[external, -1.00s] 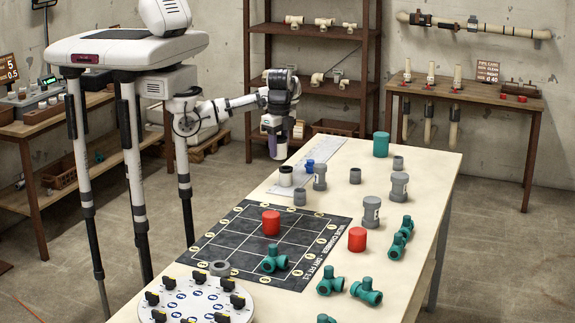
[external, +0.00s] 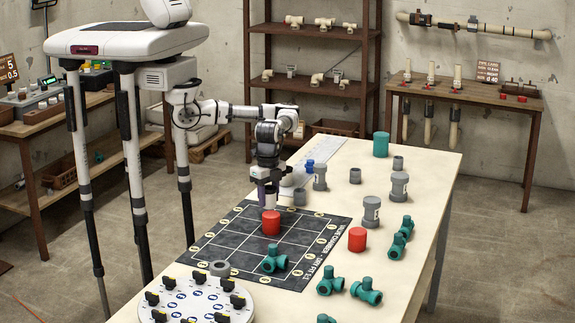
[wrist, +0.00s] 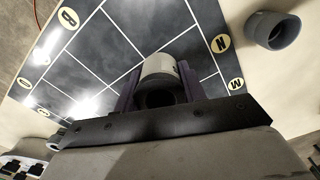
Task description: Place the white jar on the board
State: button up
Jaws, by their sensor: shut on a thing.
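The white jar (wrist: 160,70) is between my gripper's fingers in the wrist view, with a dark opening facing the camera. My gripper (external: 268,198) is shut on it and points down over the far part of the board (external: 225,240), a dark grid with lettered round marks. The board also fills much of the wrist view (wrist: 105,50). In the external view a red cylinder (external: 271,222) stands on the board close in front of my gripper and hides the low end. I cannot tell whether the jar touches the board.
A green tee fitting (external: 274,259) stands on the board, and a grey ring (external: 220,268) is near its front-left edge. Grey fittings (external: 320,177) and a blue piece stand behind. Another red cylinder (external: 357,239) and green fittings are to the right. Several board cells look clear.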

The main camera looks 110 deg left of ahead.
aim_at(269, 205)
notch_tip(269, 205, down, 4)
jog(key=shift+r+p, duration=0.2)
jog(key=shift+p, duration=0.2)
jog(key=shift+f, duration=0.25)
jog(key=shift+f+b, duration=0.25)
jog(key=shift+b, duration=0.15)
jog(key=o, duration=1)
jog(key=shift+r, duration=0.1)
jog(key=shift+r, duration=0.1)
jog(key=shift+r+p, duration=0.2)
jog(key=shift+p, duration=0.3)
jog(key=shift+r+b, duration=0.35)
jog(key=shift+b, duration=0.1)
notch_tip(269, 205, up, 11)
jog(key=shift+r+b, duration=0.1)
jog(key=shift+b, duration=1.15)
